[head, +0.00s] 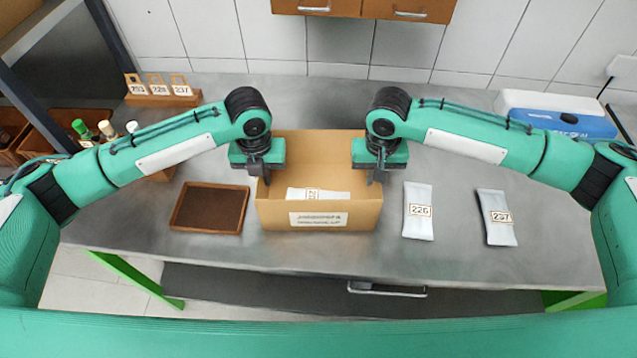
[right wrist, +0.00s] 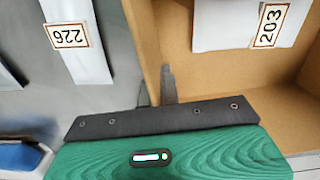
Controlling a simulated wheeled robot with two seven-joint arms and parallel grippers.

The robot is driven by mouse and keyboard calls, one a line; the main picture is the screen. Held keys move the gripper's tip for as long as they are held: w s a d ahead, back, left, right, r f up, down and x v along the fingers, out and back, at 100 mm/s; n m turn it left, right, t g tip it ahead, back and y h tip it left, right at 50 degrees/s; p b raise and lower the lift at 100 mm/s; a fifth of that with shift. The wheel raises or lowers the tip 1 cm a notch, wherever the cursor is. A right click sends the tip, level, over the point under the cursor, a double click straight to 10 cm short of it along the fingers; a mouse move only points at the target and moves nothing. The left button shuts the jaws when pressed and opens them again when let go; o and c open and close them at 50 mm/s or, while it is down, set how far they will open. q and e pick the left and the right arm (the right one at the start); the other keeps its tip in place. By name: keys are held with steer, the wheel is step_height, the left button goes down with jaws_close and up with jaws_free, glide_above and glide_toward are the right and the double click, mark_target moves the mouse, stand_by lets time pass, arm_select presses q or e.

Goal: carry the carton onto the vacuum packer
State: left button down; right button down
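The open brown carton (head: 272,214) stands on the steel bench in the middle of the head view, with a white pouch (head: 318,194) marked 203 inside. My left gripper (head: 263,174) is at the top of its left wall, fingers close together and seemingly closed on the wall. My right gripper (head: 376,174) is at the right wall. In the right wrist view its fingers (right wrist: 156,90) straddle the carton wall (right wrist: 142,40), one inside and one outside, with little gap. A white and blue machine (head: 560,118) at the back right looks like the vacuum packer, partly behind my right arm.
Pouches marked 226 (head: 418,212) and 237 (head: 496,217) lie right of the carton. A brown tray (head: 210,232) lies to its left. A wooden tag rack (head: 162,99) and several bottles (head: 105,130) stand at the left. A wall cabinet (head: 363,9) hangs behind.

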arm_select(q)
steer(key=shift+r, duration=0.15)
arm_select(e)
steer(key=shift+r, duration=0.15)
